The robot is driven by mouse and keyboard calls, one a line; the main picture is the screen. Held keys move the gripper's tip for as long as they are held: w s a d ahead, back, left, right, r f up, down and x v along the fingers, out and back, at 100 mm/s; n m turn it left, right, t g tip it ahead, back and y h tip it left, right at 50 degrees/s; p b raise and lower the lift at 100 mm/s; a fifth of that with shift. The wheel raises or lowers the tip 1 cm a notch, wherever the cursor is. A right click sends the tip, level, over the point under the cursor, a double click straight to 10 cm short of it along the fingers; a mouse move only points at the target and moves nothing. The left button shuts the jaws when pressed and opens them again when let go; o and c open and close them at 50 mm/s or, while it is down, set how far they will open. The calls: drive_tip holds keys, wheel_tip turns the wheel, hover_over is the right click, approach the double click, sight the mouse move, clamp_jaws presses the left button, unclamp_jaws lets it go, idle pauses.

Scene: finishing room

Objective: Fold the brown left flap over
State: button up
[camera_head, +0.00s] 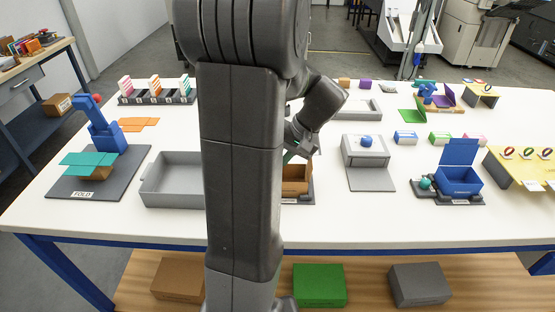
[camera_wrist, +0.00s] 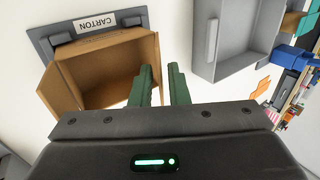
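The brown carton (camera_head: 296,188) stands on a dark base on the table, partly hidden behind my arm in the head view. In the wrist view the open carton (camera_wrist: 108,68) shows its empty inside, with one flap (camera_wrist: 58,92) spread outward at the picture's left. The carton side nearer the grey tray runs up beside my fingers; the left flap is hard to make out there. My gripper (camera_wrist: 161,72) has two green fingers with a gap between them. It is open at that side's edge; I cannot tell whether it touches the cardboard.
A grey tray (camera_head: 172,199) stands left of the carton. A grey box with a lowered front panel (camera_head: 371,180) stands to its right, and a blue open box (camera_head: 459,184) farther right. Bare white table lies in front.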

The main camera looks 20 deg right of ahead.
drive_tip(key=shift+o, duration=0.6)
drive_tip(key=v, duration=1.3)
drive_tip(key=shift+d+r, duration=0.25)
drive_tip(key=shift+r, duration=0.1)
